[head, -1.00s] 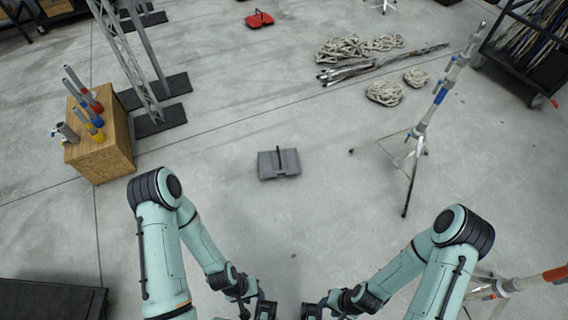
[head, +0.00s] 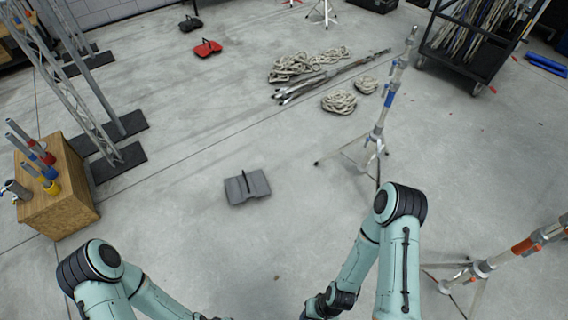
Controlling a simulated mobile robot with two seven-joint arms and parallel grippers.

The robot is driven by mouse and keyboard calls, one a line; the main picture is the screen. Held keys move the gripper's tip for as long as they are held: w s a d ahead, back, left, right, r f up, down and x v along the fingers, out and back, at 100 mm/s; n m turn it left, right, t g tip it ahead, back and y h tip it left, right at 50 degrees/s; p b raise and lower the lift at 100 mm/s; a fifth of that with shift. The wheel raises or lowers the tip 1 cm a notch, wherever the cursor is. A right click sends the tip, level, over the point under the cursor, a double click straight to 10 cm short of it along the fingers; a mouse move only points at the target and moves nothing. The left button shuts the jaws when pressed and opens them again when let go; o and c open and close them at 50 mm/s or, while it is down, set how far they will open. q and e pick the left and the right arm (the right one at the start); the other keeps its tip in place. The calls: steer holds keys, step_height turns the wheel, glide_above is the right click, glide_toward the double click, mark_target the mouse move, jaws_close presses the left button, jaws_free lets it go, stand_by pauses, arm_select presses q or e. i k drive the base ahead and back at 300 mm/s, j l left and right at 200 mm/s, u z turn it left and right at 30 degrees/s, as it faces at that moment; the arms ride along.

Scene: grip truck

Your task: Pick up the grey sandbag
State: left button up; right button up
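The grey sandbag (head: 247,188) lies flat on the concrete floor near the middle of the head view. It has two lobes and a dark handle standing up at its centre. Nothing touches it. My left arm comes in at the bottom left, and its gripper is cut off by the bottom edge. My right arm comes in at the bottom right; its wrist shows at the bottom edge, but its fingers are out of the picture. Both arms are on the near side of the sandbag, apart from it.
A wooden box (head: 62,198) with coloured tubes stands left. Truss towers on black base plates (head: 117,163) stand behind it. A light stand (head: 379,135) is right of the sandbag. Coiled ropes (head: 297,66), a red sandbag (head: 207,48) and a cable cart (head: 462,62) are farther back. Floor around the sandbag is clear.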

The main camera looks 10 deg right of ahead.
mark_target(239, 187)
steer(key=i+l+u, duration=0.1)
steer(key=i+l, duration=0.3)
steer(key=i+l+u, duration=0.1)
steer(key=i+l, duration=0.35)
steer(key=i+l+u, duration=0.15)
steer(key=i+l, duration=0.35)
steer(key=i+l+u, duration=0.1)
steer(key=i+l, duration=0.35)
steer(key=i+l+u, duration=0.1)
steer(key=i+l, duration=0.3)
steer(key=l, duration=0.3)
